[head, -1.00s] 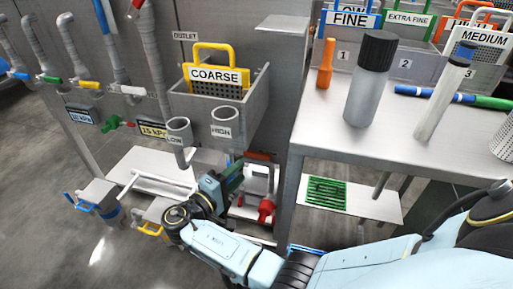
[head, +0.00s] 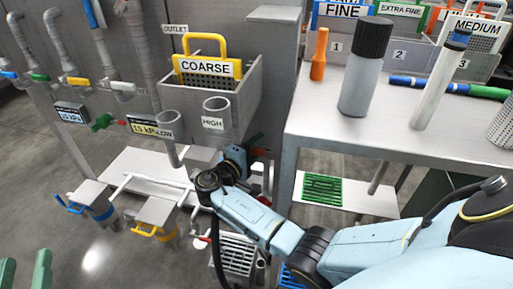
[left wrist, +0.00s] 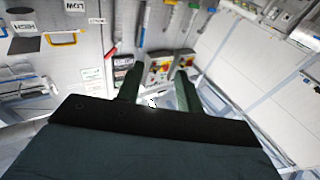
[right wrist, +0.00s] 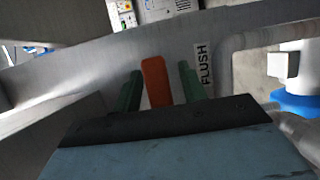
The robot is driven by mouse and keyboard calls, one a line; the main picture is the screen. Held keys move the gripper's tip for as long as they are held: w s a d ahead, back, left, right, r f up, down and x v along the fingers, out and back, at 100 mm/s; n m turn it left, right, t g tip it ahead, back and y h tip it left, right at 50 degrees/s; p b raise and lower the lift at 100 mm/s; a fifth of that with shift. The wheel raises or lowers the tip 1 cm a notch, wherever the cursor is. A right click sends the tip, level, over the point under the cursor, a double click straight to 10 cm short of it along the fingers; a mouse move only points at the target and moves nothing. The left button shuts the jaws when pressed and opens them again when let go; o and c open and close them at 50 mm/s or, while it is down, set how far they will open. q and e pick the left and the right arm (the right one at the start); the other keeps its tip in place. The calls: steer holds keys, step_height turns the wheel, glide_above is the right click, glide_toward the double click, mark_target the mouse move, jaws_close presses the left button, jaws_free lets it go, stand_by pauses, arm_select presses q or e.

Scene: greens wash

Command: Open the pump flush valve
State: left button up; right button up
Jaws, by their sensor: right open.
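The orange-red flush valve handle (right wrist: 155,82) stands on a grey pipe in the right wrist view, beside the FLUSH label (right wrist: 202,64). My right gripper (right wrist: 159,70) is open, with one green finger on each side of the handle. I cannot tell whether the fingers touch it. In the head view my right arm reaches down to below the HIGH cup, where its wrist hides most of the valve. My left gripper (head: 25,263) shows at the bottom left of the head view, open and empty. It is also open in the left wrist view (left wrist: 158,68).
The COARSE basket (head: 207,70) sits in a grey bin above the LOW (head: 170,125) and HIGH (head: 214,122) cups. A steel table (head: 400,140) with bottles stands to the right.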

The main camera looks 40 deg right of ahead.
steer(key=shift+c, duration=0.3)
jaws_close()
arm_select(q)
steer(key=shift+f, duration=0.1)
